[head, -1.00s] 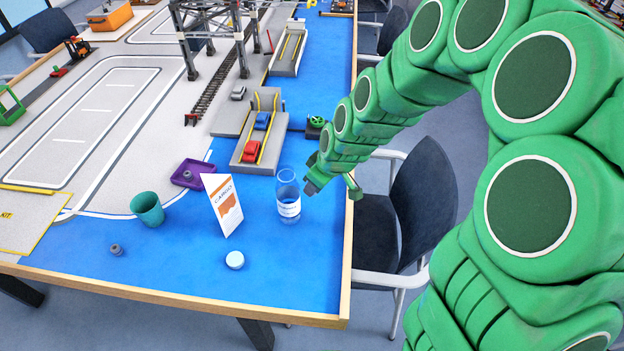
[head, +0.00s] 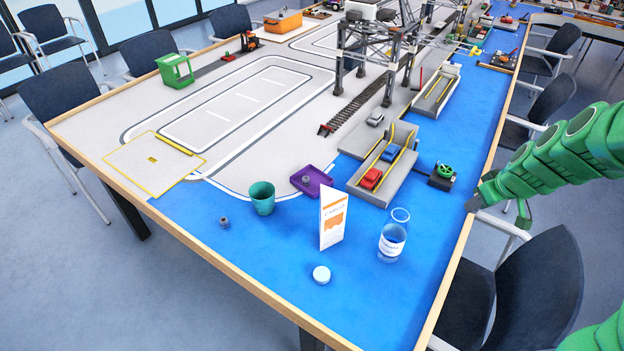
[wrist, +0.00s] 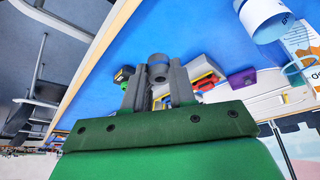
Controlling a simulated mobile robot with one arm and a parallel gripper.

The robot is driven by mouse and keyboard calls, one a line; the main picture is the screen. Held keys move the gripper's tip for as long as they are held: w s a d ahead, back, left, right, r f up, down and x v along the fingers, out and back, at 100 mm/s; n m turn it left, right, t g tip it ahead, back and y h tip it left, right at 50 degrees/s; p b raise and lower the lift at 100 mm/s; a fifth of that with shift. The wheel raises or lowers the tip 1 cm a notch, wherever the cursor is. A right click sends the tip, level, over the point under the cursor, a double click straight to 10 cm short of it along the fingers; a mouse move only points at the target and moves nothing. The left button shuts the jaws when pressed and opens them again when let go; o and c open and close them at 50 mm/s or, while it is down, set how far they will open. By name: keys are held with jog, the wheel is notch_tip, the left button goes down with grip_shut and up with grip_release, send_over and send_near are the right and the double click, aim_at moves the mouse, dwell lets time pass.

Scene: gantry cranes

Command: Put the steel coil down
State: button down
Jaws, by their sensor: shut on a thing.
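My gripper (wrist: 157,88) is shut on a small grey steel coil (wrist: 157,67), which shows between the two grey fingers in the wrist view. In the head view my gripper (head: 474,202) is at the table's right wooden edge, right of the clear bottle; the coil is hard to make out there. A similar small grey ring-like piece (head: 224,222) lies on the blue surface at the front left. Another grey piece (head: 306,180) sits in the purple tray (head: 322,179).
The clear labelled bottle (head: 393,240), the standing cargo card (head: 333,218), a white round cap (head: 321,275) and a teal cup (head: 262,198) stand on the blue surface. A grey barge (head: 382,180) with small cars and a dark green-topped piece (head: 442,176) are beyond. Blue space near the front is free.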

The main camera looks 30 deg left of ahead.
jog(key=w+a+r+n, duration=0.15)
jog(key=w+r, duration=0.35)
jog(key=w, duration=0.5)
jog(key=w+a+f+n+g, duration=0.1)
jog(key=w+a+n+g, duration=0.15)
jog(key=a, duration=1.15)
jog(key=s+a+f+n+g, duration=0.1)
jog(key=s+a+f+n, duration=0.35)
jog(key=s+a, duration=0.7)
jog(key=s+a+f+n+g, duration=0.25)
jog(key=s+a+n, duration=0.25)
jog(key=s+a, duration=0.6)
send_over(318, 183)
jog(key=s+d, duration=0.1)
jog(key=shift+t, duration=0.4)
jog(key=f, duration=0.7)
jog(key=shift+s+d+f, duration=0.1)
jog(key=shift+s+f, duration=0.1)
jog(key=shift+f, duration=0.1)
jog(key=shift+w+a+f, duration=0.3)
jog(key=shift+w+f, duration=0.1)
jog(key=shift+f, duration=0.15)
jog(key=shift+w+a+f, duration=0.3)
jog(key=shift+w+f, duration=0.1)
jog(key=shift+f, duration=0.1)
